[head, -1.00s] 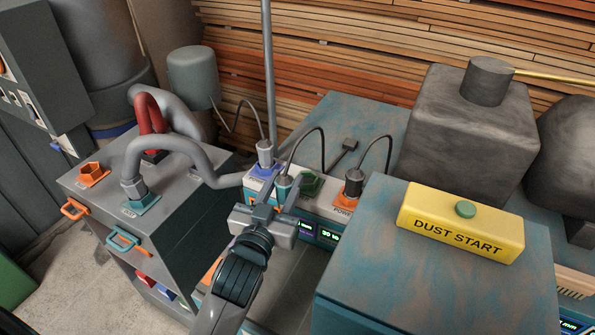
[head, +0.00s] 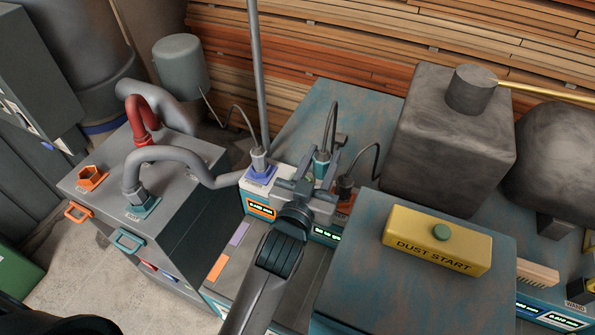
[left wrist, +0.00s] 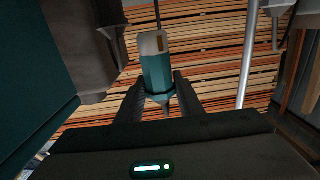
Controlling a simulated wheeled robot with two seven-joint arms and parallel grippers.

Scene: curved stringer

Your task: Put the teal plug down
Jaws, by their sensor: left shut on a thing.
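My left gripper (head: 308,183) is shut on the teal plug (head: 321,165), above the row of sockets at the centre of the head view. The plug's dark cable rises from it and arches. In the left wrist view the teal plug (left wrist: 157,72) stands upright between the two dark fingers (left wrist: 160,95). The gripper hides what is directly below the plug, so I cannot tell whether it touches anything there. My right gripper does not show.
A grey plug (head: 259,160) stands in the blue socket (head: 261,175) to the left. A dark plug (head: 345,187) sits close on the right, by an orange socket. The yellow DUST START box (head: 436,240) stands on a worn teal cabinet at right. A grey hose (head: 180,154) loops at left.

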